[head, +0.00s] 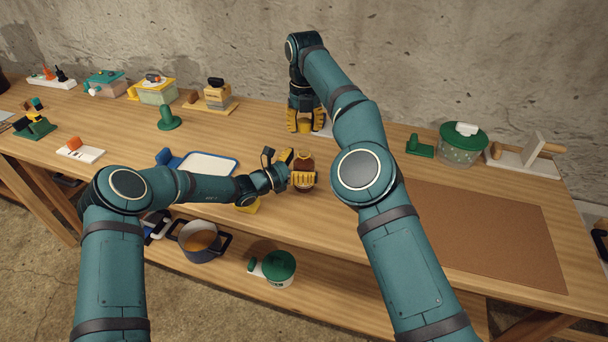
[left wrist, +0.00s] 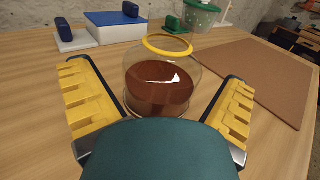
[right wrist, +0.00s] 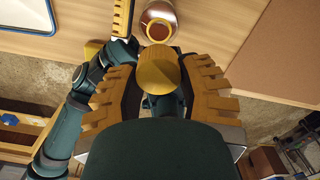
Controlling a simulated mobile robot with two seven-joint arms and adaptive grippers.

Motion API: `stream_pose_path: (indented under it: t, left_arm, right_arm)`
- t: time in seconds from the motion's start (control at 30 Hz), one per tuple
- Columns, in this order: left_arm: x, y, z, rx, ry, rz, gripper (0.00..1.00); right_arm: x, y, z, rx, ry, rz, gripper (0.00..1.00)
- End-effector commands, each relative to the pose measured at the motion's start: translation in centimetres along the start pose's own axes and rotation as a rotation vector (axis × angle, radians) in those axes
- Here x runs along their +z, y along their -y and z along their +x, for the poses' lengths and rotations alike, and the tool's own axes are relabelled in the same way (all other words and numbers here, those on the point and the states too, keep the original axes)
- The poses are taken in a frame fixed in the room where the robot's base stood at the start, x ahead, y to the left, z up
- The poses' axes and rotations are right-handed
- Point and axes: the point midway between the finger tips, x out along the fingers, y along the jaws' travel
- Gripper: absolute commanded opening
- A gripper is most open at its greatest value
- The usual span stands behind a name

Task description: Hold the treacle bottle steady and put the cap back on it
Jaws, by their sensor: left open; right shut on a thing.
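The treacle bottle (head: 306,163) stands upright on the table, a clear round vessel with dark brown treacle in it. In the left wrist view the bottle (left wrist: 160,85) has an open mouth with a yellow rim. My left gripper (head: 296,169) is open, with its yellow fingers on either side of the bottle; a gap shows at each finger. My right gripper (head: 305,120) points down behind the bottle and is shut on the yellow cap (right wrist: 160,69). The cap is apart from the bottle, whose open mouth shows beyond it in the right wrist view (right wrist: 159,29).
A white tray with a blue rim (head: 208,165) lies left of the bottle. A brown mat (head: 480,230) covers the right of the table. A green-lidded tub (head: 462,144) stands at the back right. A pot (head: 200,242) is on the lower shelf.

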Motion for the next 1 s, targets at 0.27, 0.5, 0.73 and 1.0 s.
stream_pose_path:
  t: [0.27,0.5,0.73,1.0]
  left_arm:
    - [0.0,0.0,0.0,0.000,0.000,0.001,0.65]
    - [0.0,0.0,0.0,0.000,0.000,0.001,0.21]
    - [0.0,0.0,0.0,0.000,0.000,0.001,0.21]
    - [0.0,0.0,0.0,0.000,0.001,0.001,0.21]
  right_arm:
    - [0.0,0.0,0.0,0.000,0.000,0.000,0.29]
    - [0.0,0.0,0.0,0.000,0.000,0.000,0.29]
    - [0.1,0.0,0.9,-0.003,-0.001,-0.003,0.29]
    - [0.0,0.0,3.5,-0.004,-0.005,-0.001,0.29]
